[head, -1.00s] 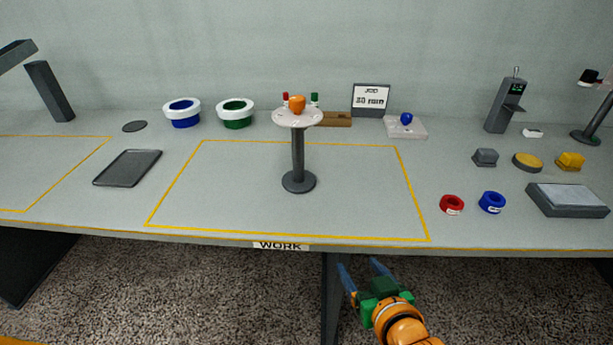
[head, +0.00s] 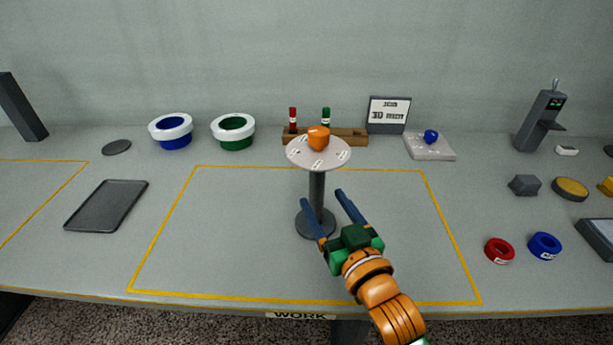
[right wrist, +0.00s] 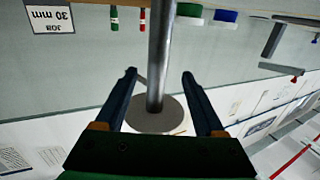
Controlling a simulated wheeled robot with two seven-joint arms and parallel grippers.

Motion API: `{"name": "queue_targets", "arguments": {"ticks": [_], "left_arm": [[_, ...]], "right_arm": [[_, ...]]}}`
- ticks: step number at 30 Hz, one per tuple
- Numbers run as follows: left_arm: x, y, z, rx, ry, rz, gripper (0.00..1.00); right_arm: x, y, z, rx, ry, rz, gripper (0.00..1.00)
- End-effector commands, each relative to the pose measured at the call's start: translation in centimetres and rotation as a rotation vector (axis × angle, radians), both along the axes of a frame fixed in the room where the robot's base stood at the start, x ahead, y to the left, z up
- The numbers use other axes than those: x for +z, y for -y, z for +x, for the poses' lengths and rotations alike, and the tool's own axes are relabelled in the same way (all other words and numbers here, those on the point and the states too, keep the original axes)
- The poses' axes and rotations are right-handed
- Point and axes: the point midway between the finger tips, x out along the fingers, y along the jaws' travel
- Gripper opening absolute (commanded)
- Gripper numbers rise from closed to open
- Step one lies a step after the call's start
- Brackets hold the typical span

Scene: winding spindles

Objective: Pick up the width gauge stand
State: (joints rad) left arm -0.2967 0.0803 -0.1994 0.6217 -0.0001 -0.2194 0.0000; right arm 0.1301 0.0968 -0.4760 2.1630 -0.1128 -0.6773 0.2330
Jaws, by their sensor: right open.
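The width gauge stand (head: 317,188) is upright in the middle of the marked work area. It has a dark round base, a grey column and a pale marked disc with an orange knob on top. Its column (right wrist: 160,60) and base also show in the right wrist view. My right gripper (head: 322,196) is open and empty, at the near side of the column and low over the base. In the right wrist view the column shows in the gap between its fingers (right wrist: 158,75); I cannot tell whether they touch it. My left gripper is out of view.
A wooden rack (head: 347,136) with a red and a green marker stands behind the stand. Two white-rimmed pots, blue (head: 172,132) and green (head: 233,133), are at the back left. Red (head: 499,251) and blue (head: 544,246) rings lie right. The work area around the stand is clear.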

Motion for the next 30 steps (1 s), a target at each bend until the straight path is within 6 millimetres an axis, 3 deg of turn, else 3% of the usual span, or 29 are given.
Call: {"name": "queue_targets", "arguments": {"ticks": [10,18,20,26,30], "left_arm": [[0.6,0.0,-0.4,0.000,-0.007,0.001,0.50],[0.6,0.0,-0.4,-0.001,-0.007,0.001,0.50],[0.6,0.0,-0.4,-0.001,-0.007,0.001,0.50],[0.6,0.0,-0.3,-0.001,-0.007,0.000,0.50],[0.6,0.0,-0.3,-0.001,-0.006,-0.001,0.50]], "right_arm": [[0.7,-2.0,5.6,0.000,0.000,0.000,0.71],[0.6,-2.2,6.2,0.001,-0.001,0.000,0.71],[0.6,-2.2,6.2,0.001,-0.001,0.000,0.58],[0.6,-2.2,6.2,0.001,-0.001,0.000,0.04],[0.6,-2.2,6.2,0.001,-0.001,0.000,0.00]]}}
